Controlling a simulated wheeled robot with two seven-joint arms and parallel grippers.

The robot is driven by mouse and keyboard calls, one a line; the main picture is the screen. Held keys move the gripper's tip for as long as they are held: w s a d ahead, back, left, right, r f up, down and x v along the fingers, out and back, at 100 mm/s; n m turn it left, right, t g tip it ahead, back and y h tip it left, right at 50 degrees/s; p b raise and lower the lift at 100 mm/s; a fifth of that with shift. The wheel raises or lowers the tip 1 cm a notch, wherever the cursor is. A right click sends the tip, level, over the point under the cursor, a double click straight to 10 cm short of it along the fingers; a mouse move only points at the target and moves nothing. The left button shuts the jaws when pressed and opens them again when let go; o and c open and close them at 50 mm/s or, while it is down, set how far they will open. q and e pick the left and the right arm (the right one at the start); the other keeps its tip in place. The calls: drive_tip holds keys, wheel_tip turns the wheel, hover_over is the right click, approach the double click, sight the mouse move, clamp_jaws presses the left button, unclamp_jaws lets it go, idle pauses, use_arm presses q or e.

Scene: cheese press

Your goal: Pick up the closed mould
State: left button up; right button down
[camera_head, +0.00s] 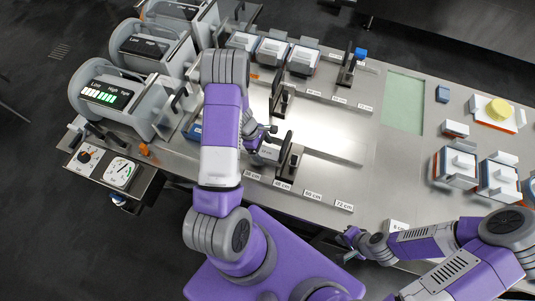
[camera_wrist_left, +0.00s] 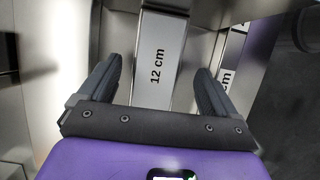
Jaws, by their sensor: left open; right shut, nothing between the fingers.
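My left gripper (camera_head: 264,138) is open over the left part of the bench, beside a small pale block (camera_head: 269,152). In the left wrist view the open gripper (camera_wrist_left: 160,66) has a grey plate marked "12 cm" (camera_wrist_left: 158,62) showing between its fingers; no contact is visible. Box-like moulds with pale tops stand at the back, such as one mould (camera_head: 271,50) and another (camera_head: 302,60). More moulds (camera_head: 455,165) (camera_head: 497,178) stand at the right. I cannot tell which is the closed mould. My right gripper (camera_head: 352,238) is shut and empty at the bench's front edge.
Grey cylindrical machines (camera_head: 112,98) line the left end, the nearest with a lit green display. A dial panel (camera_head: 105,168) is in front of it. Dark upright stops (camera_head: 290,160) stand on the rails near my left gripper. A pale green mat (camera_head: 404,102) is bare.

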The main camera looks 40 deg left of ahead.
sight(266, 152)
use_arm(q)
drive_tip(key=x, duration=0.4)
drive_tip(key=shift+w+a+b, duration=0.1)
drive_tip(key=shift+a+b, duration=0.05)
drive_tip(key=shift+b, duration=0.15)
drive_tip(key=c, duration=1.5)
